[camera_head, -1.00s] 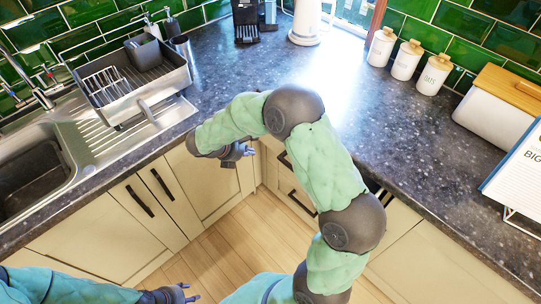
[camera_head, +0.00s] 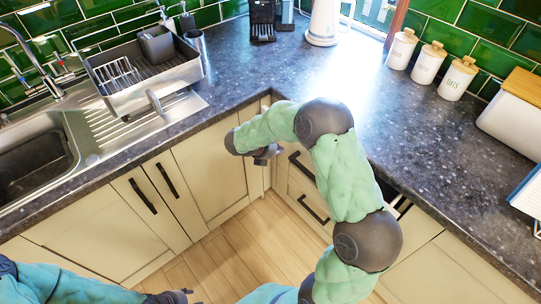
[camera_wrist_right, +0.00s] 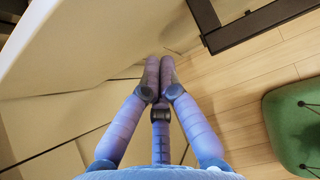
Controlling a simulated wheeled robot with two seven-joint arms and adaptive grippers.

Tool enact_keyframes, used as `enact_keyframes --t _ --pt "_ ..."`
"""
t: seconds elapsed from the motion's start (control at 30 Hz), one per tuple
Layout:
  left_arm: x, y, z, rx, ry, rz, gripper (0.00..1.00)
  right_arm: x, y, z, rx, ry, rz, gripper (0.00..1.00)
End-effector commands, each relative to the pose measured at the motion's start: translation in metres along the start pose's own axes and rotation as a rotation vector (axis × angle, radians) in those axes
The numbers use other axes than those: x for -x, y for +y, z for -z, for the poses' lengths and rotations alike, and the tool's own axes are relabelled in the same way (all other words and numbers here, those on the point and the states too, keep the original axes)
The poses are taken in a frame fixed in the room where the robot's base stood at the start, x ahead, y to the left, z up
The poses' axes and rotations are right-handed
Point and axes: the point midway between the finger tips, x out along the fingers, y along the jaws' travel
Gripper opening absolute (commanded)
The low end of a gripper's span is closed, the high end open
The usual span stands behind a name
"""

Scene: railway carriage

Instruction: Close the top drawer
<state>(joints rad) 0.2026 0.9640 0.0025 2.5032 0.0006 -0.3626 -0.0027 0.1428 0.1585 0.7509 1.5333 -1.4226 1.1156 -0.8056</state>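The drawer unit stands under the right-hand counter in the head view, with dark bar handles on its cream fronts. Its upper visible handle (camera_head: 301,167) and a lower handle (camera_head: 313,208) show left of my right arm. A dark and pale gap (camera_head: 401,206) shows under the counter edge behind my elbow; the arm hides most of the top drawer, so I cannot tell how far out it is. My right gripper (camera_head: 267,156) is near the inner cabinet corner, apparently empty; its fingers (camera_wrist_right: 160,72) extend close together in the wrist view. My left gripper (camera_head: 182,296) is cut by the bottom edge.
The dark speckled counter (camera_head: 240,75) overhangs the cabinets. A sink (camera_head: 35,160) and dish rack (camera_head: 150,85) are at left, with jars (camera_head: 428,62) at the back right. Wooden floor (camera_head: 235,250) is clear below. A cream panel (camera_wrist_right: 80,45) is close to my right fingers.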

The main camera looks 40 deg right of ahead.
Motion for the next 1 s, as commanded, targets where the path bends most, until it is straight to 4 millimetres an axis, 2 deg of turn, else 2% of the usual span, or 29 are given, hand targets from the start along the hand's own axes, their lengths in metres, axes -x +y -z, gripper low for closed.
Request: enact_keyframes --t 0.17,0.63,0.77,1.0 --pt "-0.006 -0.002 0.0 0.0 0.0 0.0 0.48 -0.011 0.0 -0.009 -0.001 0.001 0.001 0.0" --pt "-0.005 -0.002 0.0 0.0 0.0 0.0 0.48 -0.014 0.0 -0.015 -0.001 0.001 0.0 0.0" --pt "-0.002 -0.001 0.0 0.0 0.0 0.0 0.48 -0.029 0.0 -0.031 -0.003 0.0 0.004 0.0" --pt "0.004 0.001 0.0 0.0 0.0 0.0 0.48 -0.069 0.0 -0.07 -0.004 0.001 0.003 0.0"
